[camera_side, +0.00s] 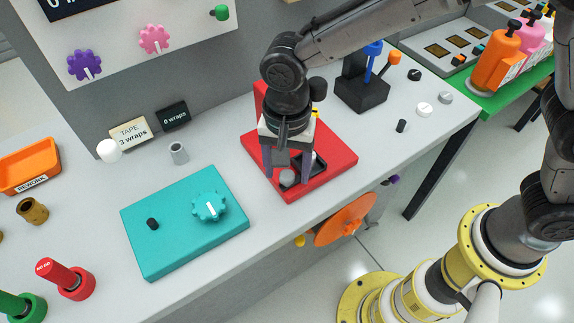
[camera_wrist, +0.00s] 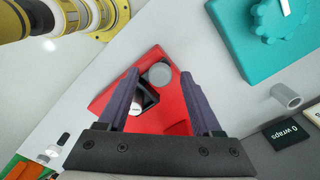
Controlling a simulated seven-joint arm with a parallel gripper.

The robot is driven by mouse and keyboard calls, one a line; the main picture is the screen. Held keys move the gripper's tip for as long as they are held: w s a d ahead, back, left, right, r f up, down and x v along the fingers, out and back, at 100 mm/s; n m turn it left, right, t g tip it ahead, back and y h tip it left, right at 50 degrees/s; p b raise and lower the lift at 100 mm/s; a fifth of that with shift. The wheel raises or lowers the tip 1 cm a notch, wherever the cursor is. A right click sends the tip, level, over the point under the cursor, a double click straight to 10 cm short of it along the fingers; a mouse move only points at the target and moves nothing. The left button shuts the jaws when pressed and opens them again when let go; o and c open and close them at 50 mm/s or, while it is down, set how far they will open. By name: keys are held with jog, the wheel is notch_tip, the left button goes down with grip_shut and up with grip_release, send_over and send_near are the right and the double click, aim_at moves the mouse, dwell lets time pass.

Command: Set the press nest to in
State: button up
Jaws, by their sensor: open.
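The red press (camera_side: 334,158) stands on the grey bench, and its red base (camera_wrist: 172,112) also fills the middle of the wrist view. A dark nest (camera_side: 290,183) with a round grey disc (camera_side: 287,175) beside or on it shows at the base's front. In the wrist view, the grey disc (camera_wrist: 160,74) lies between my fingertips, and the dark nest (camera_wrist: 150,97) has a pale piece (camera_wrist: 137,104) by it. My gripper (camera_side: 289,181) points down over the nest, its fingers apart with nothing clearly held. It partly hides the nest, so its exact slide position is unclear.
A teal box with a knob (camera_side: 165,243) stands left of the press. A black block with blue and orange levers (camera_side: 362,92) is behind right. An orange disc (camera_side: 345,220) hangs at the bench's front edge. A small grey cup (camera_side: 179,154) stands behind the teal box.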

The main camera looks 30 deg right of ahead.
grip_shut()
dwell(1.4)
